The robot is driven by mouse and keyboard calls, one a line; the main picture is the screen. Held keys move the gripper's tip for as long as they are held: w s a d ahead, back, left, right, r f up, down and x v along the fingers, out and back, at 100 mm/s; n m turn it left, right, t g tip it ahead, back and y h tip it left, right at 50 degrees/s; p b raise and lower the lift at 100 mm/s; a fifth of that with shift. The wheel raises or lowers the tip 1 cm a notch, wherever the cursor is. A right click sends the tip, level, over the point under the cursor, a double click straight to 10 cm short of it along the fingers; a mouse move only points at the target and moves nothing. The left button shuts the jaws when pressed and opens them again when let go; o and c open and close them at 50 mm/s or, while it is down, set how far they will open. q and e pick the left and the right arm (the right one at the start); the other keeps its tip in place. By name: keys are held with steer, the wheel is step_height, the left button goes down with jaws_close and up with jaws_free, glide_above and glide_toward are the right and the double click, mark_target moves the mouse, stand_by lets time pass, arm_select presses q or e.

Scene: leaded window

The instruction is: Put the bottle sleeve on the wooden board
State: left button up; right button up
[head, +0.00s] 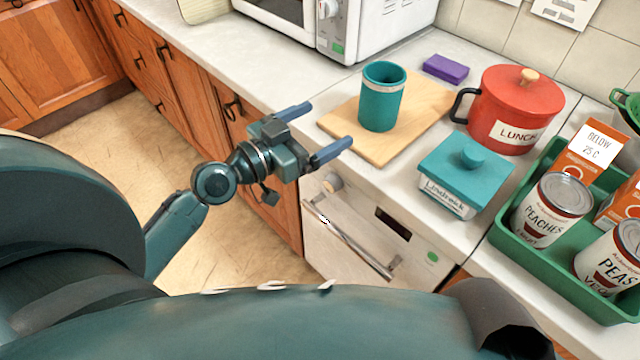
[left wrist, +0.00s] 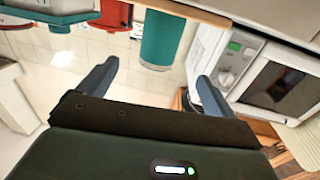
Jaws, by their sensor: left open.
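The bottle sleeve (head: 381,97) is a teal open-topped cylinder with a pale band near its rim. It stands upright on the wooden board (head: 424,112), which lies on the counter. My left gripper (head: 322,130) is open and empty, in front of the board's near left edge and apart from the sleeve. In the left wrist view the sleeve (left wrist: 162,38) shows beyond and between the two spread fingers (left wrist: 156,84). My right gripper is not in view.
A red lunch pot (head: 512,112) and a teal lidded box (head: 462,178) stand right of the board. A purple block (head: 446,68) lies behind it. A green tray (head: 560,262) holds cans and cartons at the right. A microwave (head: 375,27) stands at the back.

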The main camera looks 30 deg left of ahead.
arm_select(q)
steer(key=s+d+f+n+g+y, duration=0.1)
steer(key=s+d+f+g+y, duration=0.1)
steer(key=s+d+f, duration=0.2)
steer(key=s+d+f+g+y, duration=0.1)
steer(key=s+d+f+g, duration=0.2)
steer(key=s+f, duration=0.7)
step_height(320, 180, down, 6)
steer(key=shift+s+d+n+y, duration=0.25)
steer(key=shift+d+n+y, duration=0.15)
steer(key=shift+d, duration=0.25)
